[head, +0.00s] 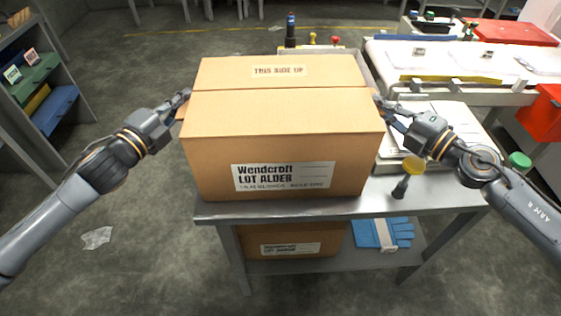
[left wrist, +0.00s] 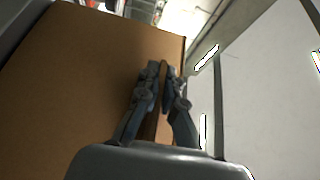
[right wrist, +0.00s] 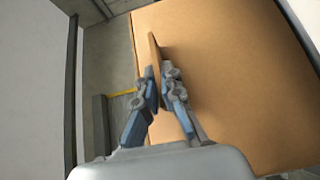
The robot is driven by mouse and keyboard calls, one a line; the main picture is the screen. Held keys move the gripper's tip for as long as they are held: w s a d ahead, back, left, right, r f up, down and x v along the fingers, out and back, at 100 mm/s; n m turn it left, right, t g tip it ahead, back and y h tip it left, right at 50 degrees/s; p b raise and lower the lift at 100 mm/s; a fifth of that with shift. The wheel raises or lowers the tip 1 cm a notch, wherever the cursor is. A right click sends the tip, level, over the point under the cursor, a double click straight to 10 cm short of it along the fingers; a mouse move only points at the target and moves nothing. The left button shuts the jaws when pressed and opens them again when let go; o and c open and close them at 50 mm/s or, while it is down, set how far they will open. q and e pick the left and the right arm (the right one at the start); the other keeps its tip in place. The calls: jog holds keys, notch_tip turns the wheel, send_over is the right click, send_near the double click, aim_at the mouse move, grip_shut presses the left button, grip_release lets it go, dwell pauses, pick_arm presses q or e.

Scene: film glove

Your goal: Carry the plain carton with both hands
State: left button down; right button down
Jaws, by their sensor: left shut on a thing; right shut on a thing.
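A large brown cardboard carton (head: 282,112) is at the left end of the grey workbench (head: 290,210), upright and closed. Its bottom front edge shows close to the bench's front edge, with no clear gap. Its front label reads "Wendcroft LOT ALDER" and its top label "THIS SIDE UP". My left gripper (head: 184,96) is at the carton's left side, shut on a thin cardboard tab (left wrist: 151,126) that sticks out there. My right gripper (head: 381,103) is at the right side, shut on a matching tab (right wrist: 154,52). The carton hides the bench behind it.
A second carton (head: 290,240) and blue gloves (head: 385,233) lie on the bench's lower shelf. A tape roll (head: 414,164) and a dark-handled tool (head: 400,187) are right of the carton. A shelf rack (head: 45,90) stands at left. Floor is open at front left.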

pick_arm(q)
jog(key=c, duration=2)
grip_release()
jog(key=shift+a+f, duration=0.1)
jog(key=shift+f, duration=0.25)
pick_arm(e)
jog(key=c, duration=2)
grip_release()
jog(key=shift+f, duration=0.35)
pick_arm(q)
jog(key=o, duration=0.5)
jog(key=shift+r, duration=0.15)
pick_arm(e)
jog(key=o, duration=0.5)
jog(key=shift+r, duration=0.15)
pick_arm(q)
jog(key=v, duration=1.2)
pick_arm(e)
jog(key=shift+v, duration=6.05)
